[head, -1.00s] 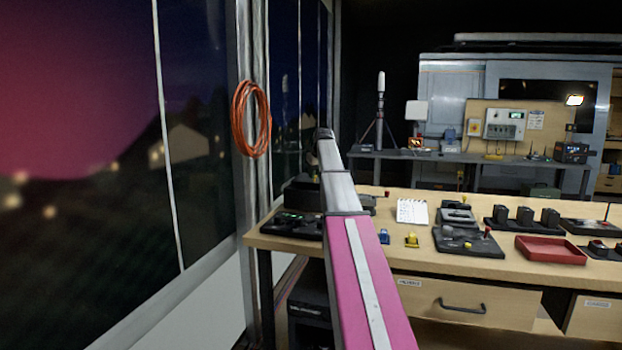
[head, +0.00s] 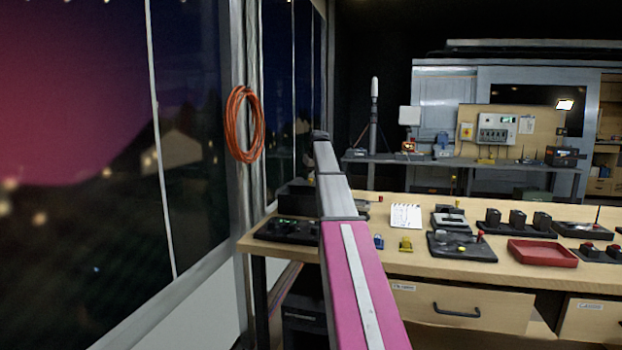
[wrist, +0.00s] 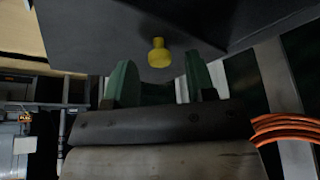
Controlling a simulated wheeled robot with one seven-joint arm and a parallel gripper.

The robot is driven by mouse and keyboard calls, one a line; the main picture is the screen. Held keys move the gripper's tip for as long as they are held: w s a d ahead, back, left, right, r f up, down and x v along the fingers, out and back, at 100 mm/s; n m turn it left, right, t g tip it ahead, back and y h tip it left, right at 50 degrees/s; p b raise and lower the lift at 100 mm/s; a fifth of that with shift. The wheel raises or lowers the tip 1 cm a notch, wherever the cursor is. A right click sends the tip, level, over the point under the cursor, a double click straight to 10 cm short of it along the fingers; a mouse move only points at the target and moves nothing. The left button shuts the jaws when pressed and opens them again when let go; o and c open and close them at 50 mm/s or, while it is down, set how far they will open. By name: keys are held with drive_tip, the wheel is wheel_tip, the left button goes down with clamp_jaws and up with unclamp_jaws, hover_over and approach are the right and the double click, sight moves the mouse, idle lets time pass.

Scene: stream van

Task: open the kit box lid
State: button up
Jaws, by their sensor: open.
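A dark box (head: 292,194), which looks like the kit box, sits at the left end of the wooden workbench, partly hidden behind my arm. The wrist view shows a dark grey panel (wrist: 110,35), probably part of this box, with a yellow knob (wrist: 159,53) sticking out of it. My gripper (wrist: 160,82) has two green fingers, apart and empty. The knob shows between and just beyond the fingertips, and I cannot tell whether they touch it. In the head view my arm hides the fingers.
An orange cable coil (head: 244,124) hangs on the window post at left. A notepad (head: 406,216), a red tray (head: 542,253) and several dark devices stand on the workbench (head: 400,265) to the right of my arm. A grey table (head: 470,166) stands behind.

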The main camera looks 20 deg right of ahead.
drive_tip(key=v, duration=0.9)
drive_tip(key=shift+r, duration=0.35)
drive_tip(key=shift+s, duration=0.1)
